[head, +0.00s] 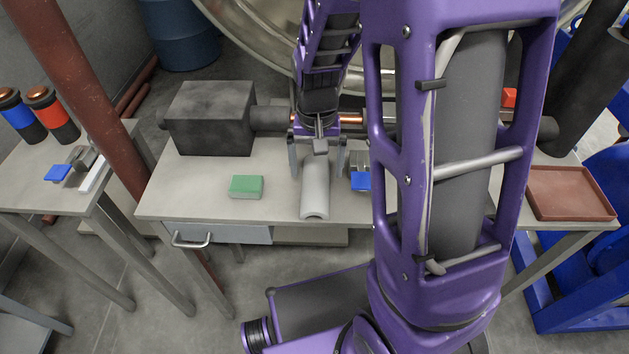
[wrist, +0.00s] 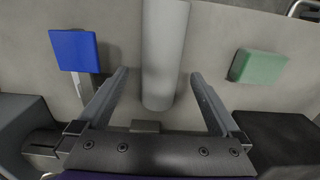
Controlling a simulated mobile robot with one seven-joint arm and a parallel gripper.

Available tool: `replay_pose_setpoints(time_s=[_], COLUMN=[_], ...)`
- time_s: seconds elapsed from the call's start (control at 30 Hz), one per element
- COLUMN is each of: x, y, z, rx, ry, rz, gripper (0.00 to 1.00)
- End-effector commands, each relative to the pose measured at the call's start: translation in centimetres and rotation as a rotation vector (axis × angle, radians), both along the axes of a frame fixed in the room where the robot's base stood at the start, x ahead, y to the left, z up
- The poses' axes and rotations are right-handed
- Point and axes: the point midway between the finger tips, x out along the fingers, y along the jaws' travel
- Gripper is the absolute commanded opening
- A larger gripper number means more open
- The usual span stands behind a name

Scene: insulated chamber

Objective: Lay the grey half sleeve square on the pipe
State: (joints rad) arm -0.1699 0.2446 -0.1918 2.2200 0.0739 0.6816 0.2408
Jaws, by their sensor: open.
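The grey half sleeve (head: 315,190) lies on the workbench, its hollow end facing the front edge. It also shows in the wrist view (wrist: 165,50) as a light grey rounded length. My gripper (head: 316,165) is open above the sleeve's far part. In the wrist view its fingers (wrist: 160,74) stand one on each side of the sleeve, with gaps, and hold nothing. The pipe (head: 350,118) runs along the back of the bench, with a bare copper stretch beside dark covering. My arm hides much of the pipe in the head view.
A green block (head: 246,187) lies left of the sleeve and a blue-ended tool (head: 360,181) right of it. A dark box (head: 210,118) stands at the back left. A reddish tray (head: 570,194) is at the right. The bench is bare between sleeve and green block.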

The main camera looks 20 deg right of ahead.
Motion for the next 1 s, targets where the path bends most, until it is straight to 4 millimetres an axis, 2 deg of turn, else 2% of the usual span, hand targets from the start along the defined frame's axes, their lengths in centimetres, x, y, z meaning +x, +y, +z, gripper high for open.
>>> replay_pose_setpoints(time_s=[0.03,0.2,0.53,0.97,1.0], x=[-0.3,-0.4,-0.4,-0.3,-0.3], y=[0.2,0.2,0.3,0.3,0.3], z=[-1.1,-3.4,-3.9,-3.8,-3.8], rx=[0.0,-0.001,0.0,0.0,0.0], ry=[0.006,0.004,0.001,0.001,0.001], rz=[0.001,-0.001,0.0,0.0,0.0], gripper=[1.0,1.0,0.98,0.22,0.14])
